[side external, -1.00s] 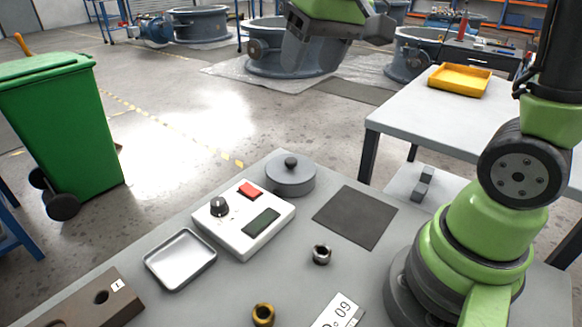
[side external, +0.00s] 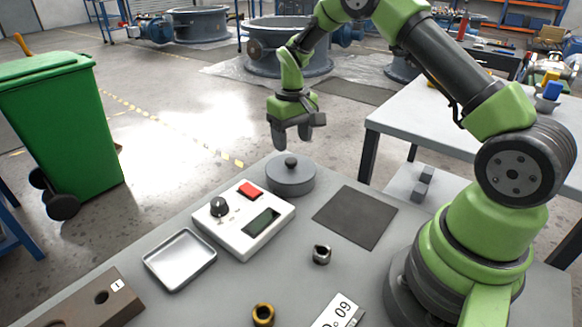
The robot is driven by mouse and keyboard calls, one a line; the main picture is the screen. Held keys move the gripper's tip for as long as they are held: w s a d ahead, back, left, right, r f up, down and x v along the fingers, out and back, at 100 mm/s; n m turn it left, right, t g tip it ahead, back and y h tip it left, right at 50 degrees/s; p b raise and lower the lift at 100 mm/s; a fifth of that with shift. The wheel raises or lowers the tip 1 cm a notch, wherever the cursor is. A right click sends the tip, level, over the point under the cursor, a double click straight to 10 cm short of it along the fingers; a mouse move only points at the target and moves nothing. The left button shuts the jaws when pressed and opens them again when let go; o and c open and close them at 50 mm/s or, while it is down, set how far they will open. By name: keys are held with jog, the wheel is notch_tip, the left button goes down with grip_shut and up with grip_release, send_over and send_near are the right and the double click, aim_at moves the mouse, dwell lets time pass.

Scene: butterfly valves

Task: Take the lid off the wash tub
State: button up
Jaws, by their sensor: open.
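The wash tub (side external: 291,186) is a round grey tub near the far edge of the table, left of the dark mat. Its lid (side external: 273,168) is on it, with a dark round knob (side external: 291,162) on top. My gripper (side external: 294,143) hangs just above the knob, pointing down, with its fingers apart and nothing between them. From this view I cannot tell exactly how far the fingertips are from the knob.
A white control box (side external: 243,220) with a red switch and black dial stands left of the tub. A dark square mat (side external: 355,217) lies bare on the right. A metal tray (side external: 180,260), a steel nut (side external: 321,254), a brass ring (side external: 263,314) and a brown block (side external: 90,302) are nearer.

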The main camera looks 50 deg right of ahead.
aim_at(291, 160)
jog(key=f, duration=0.5)
jog(key=shift+a+f, duration=0.2)
jog(key=shift+a, duration=0.1)
jog(key=c, duration=1.1)
jog(key=shift+r, duration=0.1)
